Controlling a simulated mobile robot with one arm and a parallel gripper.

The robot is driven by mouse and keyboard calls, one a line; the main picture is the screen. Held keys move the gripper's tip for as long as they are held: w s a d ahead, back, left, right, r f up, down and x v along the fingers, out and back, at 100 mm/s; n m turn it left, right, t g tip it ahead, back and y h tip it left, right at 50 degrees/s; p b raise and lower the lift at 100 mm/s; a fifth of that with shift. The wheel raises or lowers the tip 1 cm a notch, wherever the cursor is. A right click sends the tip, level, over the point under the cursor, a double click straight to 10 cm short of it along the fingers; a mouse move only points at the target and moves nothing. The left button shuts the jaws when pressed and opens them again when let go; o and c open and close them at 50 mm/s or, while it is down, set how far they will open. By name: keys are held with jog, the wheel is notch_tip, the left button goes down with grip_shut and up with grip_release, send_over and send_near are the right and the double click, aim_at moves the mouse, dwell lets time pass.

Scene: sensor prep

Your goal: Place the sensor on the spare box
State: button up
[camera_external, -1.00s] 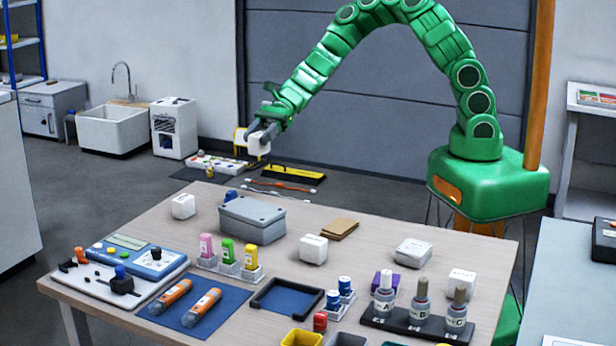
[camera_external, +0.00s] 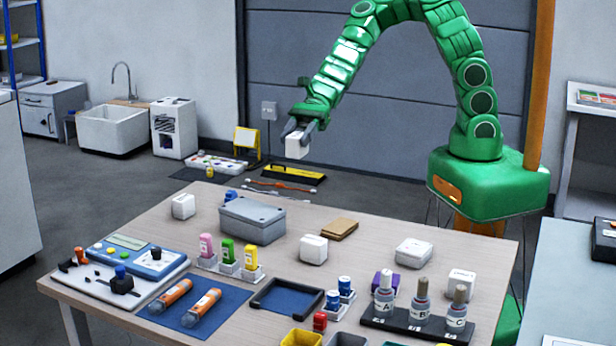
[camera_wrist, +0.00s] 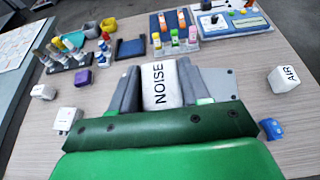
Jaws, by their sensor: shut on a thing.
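A white block-shaped sensor marked NOISE (camera_wrist: 160,86) is between the fingers of my gripper (camera_wrist: 160,92) in the wrist view. In the external view my gripper (camera_external: 302,131) is shut on the same white sensor (camera_external: 297,148) and holds it in the air, above and beyond the table's far edge. The grey lidded box (camera_external: 252,220), which may be the spare box, stands on the table, lower and to the left of my gripper. It shows partly behind my fingers in the wrist view (camera_wrist: 222,82). Its top looks clear in the external view.
Near the grey box are a white block (camera_external: 183,206), another white block (camera_external: 313,249), a brown pad (camera_external: 340,229) and a rack with coloured vials (camera_external: 229,263). A black tray of bottles (camera_external: 405,325) is at the front right.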

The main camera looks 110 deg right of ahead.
jog(key=shift+w+a+f, duration=0.1)
jog(key=shift+w+f, duration=1.45)
jog(key=shift+w, duration=0.5)
jog(key=shift+w+d+f, duration=0.1)
jog(key=shift+w+f, duration=1.4)
jog(key=shift+w, duration=0.5)
jog(key=shift+w+a+f, duration=0.1)
jog(key=shift+w+f, duration=1.45)
jog(key=shift+w, duration=0.5)
jog(key=shift+w+f, duration=0.1)
jog(key=shift+f, duration=1.45)
jog(key=shift+f, duration=0.15)
jog(key=o, duration=1.1)
